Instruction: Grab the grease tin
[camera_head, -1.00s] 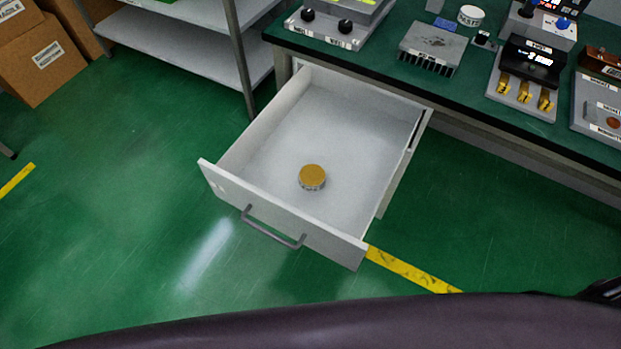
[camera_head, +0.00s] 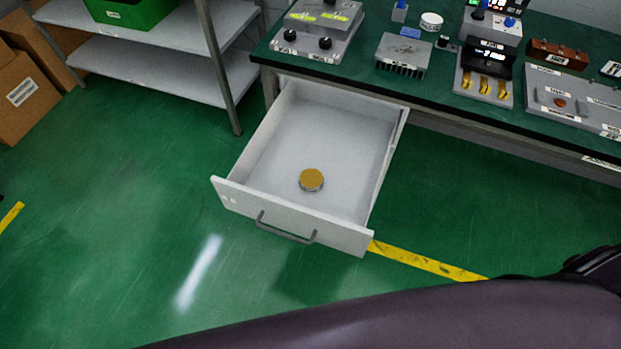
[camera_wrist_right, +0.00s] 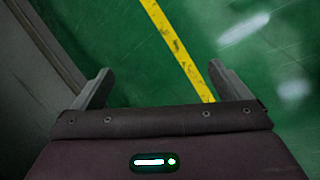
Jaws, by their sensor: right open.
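A small round tin with a golden-brown lid (camera_head: 311,179) lies flat on the floor of a pulled-out white drawer (camera_head: 345,155). It is near the middle of the drawer, towards the front panel. In the right wrist view my right gripper (camera_wrist_right: 155,85) is open, its two fingers wide apart with nothing between them. The tin is not in that wrist view. In the head view a dark arm part of mine crosses the bottom right, and neither gripper's fingers can be made out.
The drawer sits under a green-topped bench (camera_head: 365,75) carrying a finned metal block (camera_head: 404,54), a white round container (camera_head: 431,21) and several devices. A grey shelf rack (camera_head: 150,70) with a green bin stands left. Cardboard boxes (camera_head: 25,95) are far left. The floor before the drawer is clear.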

